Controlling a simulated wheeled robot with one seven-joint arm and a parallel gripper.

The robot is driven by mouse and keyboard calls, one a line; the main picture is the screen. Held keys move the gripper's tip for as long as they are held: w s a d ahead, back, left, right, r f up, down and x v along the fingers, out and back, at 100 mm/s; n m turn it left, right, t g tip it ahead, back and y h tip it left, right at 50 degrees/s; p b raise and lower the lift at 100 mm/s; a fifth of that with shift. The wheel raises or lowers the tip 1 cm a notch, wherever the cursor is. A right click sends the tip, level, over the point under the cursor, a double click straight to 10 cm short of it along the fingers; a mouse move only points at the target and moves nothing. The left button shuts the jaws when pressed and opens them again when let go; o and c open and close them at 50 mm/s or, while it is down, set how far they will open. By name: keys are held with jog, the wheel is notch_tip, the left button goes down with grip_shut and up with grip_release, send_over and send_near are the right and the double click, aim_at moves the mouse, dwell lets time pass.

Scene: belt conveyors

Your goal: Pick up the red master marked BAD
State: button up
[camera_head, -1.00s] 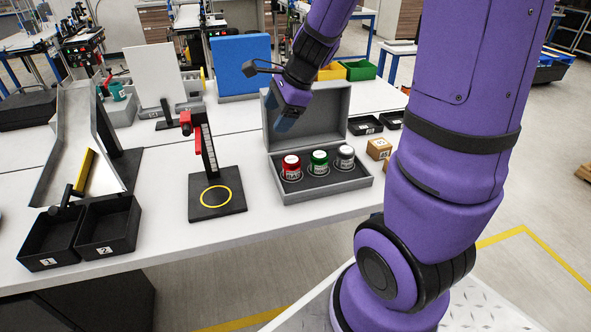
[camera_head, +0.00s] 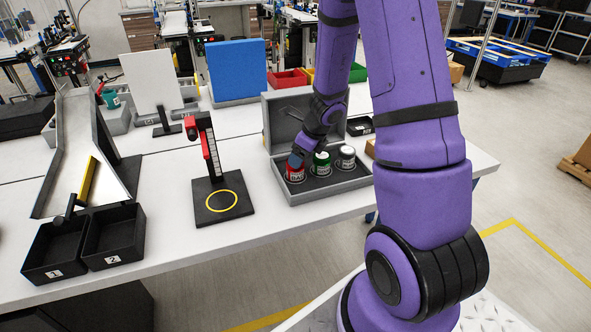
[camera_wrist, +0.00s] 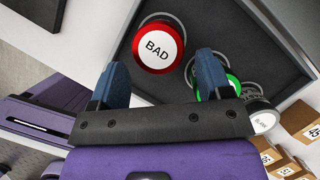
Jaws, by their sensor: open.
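The red master (camera_wrist: 158,47) has a white top marked BAD and sits in the grey case (camera_head: 342,183), at the left of the row. It also shows in the head view (camera_head: 295,173), partly covered by my gripper. My gripper (camera_wrist: 163,77) is open, its two blue fingers just short of the red master in the wrist view, with nothing between them. The green master (camera_wrist: 216,88) is in the middle, partly hidden behind the right finger. A third master with a white top (camera_wrist: 263,121) is at the right end.
The case's raised lid (camera_head: 285,112) stands behind the masters. A black stand with a yellow ring (camera_head: 222,202) is left of the case. Small numbered boxes (camera_wrist: 284,165) lie right of it. Two black bins (camera_head: 112,237) are at the front left.

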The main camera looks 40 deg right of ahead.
jog(key=shift+a+x, duration=0.2)
jog(key=shift+x, duration=2.7)
jog(key=shift+w+r, duration=0.1)
jog(key=c, duration=0.9)
jog(key=shift+o, duration=0.2)
jog(key=shift+r, duration=0.2)
